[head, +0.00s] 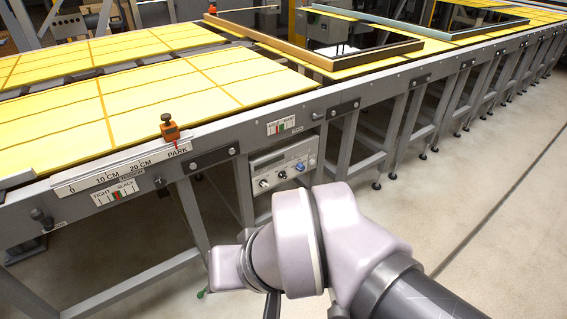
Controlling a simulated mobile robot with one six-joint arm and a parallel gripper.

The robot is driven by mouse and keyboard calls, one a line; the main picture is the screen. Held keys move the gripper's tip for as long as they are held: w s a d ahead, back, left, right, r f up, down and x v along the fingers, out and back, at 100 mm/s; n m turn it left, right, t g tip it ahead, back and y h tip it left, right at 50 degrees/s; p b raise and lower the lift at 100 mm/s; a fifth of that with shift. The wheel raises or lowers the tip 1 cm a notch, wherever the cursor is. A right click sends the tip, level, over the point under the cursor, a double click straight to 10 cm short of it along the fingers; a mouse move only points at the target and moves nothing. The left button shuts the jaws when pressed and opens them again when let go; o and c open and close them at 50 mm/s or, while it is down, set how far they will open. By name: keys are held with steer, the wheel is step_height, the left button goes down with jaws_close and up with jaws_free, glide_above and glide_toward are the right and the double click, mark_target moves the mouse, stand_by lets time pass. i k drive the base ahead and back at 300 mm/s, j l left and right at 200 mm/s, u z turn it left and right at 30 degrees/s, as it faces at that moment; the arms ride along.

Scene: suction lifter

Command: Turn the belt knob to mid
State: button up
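A grey control box (284,165) hangs under the near edge of the conveyor frame, at the middle of the view. Its front has a small display and a row of knobs: a dark-and-silver knob (263,183) at left, another knob (282,174) in the middle and a blue knob (300,166) at right. The labels are too small to read, so I cannot tell which is the belt knob or where it points. My arm fills the lower middle, in front of and below the box. My gripper does not show.
An orange slider (169,127) sits on a scale rail (120,172) marked 0, 10 CM, 20 CM and PARK. A TIGHT/SLACK gauge (116,195) is below it. Yellow-topped tables (150,95) run behind, carrying window frames (330,62). Open floor (480,170) lies at right.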

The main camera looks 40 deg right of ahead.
mark_target(299, 167)
steer(key=i+l, duration=0.2)
steer(key=l, duration=0.15)
steer(key=i+l, duration=0.2)
steer(key=l, duration=0.2)
steer(key=i+l, duration=0.2)
steer(key=l, duration=0.15)
steer(key=i+l, duration=0.2)
steer(key=l, duration=0.2)
steer(key=i+l, duration=0.2)
steer(key=l, duration=0.15)
steer(key=z, duration=0.05)
